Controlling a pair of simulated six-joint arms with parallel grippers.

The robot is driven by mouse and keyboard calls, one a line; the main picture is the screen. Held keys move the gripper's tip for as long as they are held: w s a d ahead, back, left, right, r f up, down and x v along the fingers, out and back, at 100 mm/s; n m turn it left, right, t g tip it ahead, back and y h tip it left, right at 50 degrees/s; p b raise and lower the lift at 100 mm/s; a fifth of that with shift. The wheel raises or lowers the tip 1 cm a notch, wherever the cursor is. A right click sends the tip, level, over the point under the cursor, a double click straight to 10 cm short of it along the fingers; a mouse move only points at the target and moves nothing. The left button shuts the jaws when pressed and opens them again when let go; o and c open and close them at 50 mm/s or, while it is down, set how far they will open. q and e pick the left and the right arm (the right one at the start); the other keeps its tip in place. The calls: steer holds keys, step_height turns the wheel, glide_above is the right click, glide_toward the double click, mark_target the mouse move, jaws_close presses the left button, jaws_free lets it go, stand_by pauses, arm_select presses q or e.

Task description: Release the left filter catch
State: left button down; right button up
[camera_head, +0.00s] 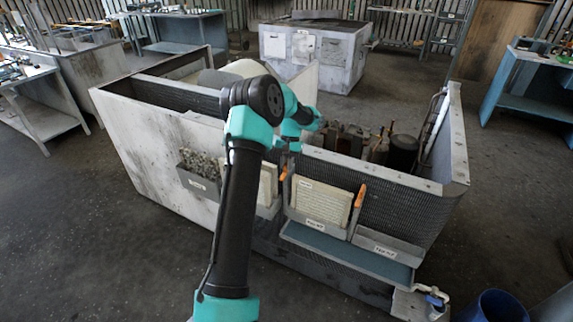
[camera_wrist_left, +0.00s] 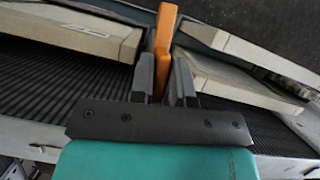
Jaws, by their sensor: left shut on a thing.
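The left filter catch, an orange lever, stands at the left edge of the labelled cream filter (camera_head: 320,203) in the head view. In the left wrist view the orange catch (camera_wrist_left: 164,35) lies between the fingers of my left gripper (camera_wrist_left: 164,78), which is shut on it. In the head view my left gripper (camera_head: 288,150) is small and partly hidden by my own arm, just above that catch. A second orange catch (camera_head: 360,195) stands upright at the filter's right edge. My right gripper is in neither view.
The grey housing has a ribbed front wall (camera_head: 405,208). A blue-topped ledge (camera_head: 345,252) runs below the filter, beside a labelled grey tray (camera_head: 390,248). A gravel-filled bin (camera_head: 198,168) hangs to the left. A blue bucket (camera_head: 495,305) stands at lower right.

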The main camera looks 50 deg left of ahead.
arm_select(q)
steer(key=shift+m+y, duration=0.3)
steer(key=shift+m, duration=0.5)
steer(key=c, duration=1.1)
jaws_free()
steer(key=shift+c, duration=0.2)
steer(key=shift+r, duration=0.1)
steer(key=v, duration=1.7)
steer(key=shift+w, duration=0.25)
